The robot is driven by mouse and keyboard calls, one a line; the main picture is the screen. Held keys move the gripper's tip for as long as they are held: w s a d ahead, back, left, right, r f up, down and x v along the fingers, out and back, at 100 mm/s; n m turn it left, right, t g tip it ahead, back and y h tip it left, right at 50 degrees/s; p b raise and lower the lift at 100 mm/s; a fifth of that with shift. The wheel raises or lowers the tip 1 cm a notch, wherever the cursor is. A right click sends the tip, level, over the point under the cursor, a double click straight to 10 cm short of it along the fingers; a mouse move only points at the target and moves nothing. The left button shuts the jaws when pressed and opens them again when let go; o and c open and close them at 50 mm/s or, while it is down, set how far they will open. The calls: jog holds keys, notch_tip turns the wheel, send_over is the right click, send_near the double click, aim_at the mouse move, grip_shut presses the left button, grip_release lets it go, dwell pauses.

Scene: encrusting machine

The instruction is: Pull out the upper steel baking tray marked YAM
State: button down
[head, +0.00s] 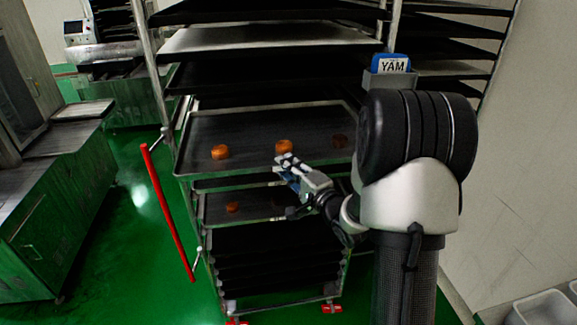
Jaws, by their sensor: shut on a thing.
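The upper steel baking tray (240,128) sits in the rack at mid-height, a wide dark tray with a pale metal rim. Several round orange-brown pastries (284,146) stand spaced apart on it. A blue card reading YAM (393,64) is in a grey holder at the upper right, partly behind my arm. My gripper (286,171) is at the middle-right of the tray's front rim and is shut on it. My fingers and wrist hide part of the rim there, and my arm covers the tray's right corner.
A second tray (255,207) with pastries lies just below, with several dark trays under it. The rack's red bar (168,212) sticks out at the left. Green floor is open between the rack and the left metal cabinet (48,205). A wall stands at the right.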

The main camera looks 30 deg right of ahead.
jog(key=shift+w+r, duration=0.1)
jog(key=c, duration=1.4)
grip_release()
jog(key=s, duration=0.4)
jog(key=s+d, duration=0.1)
jog(key=s, duration=0.7)
jog(key=shift+d, duration=0.15)
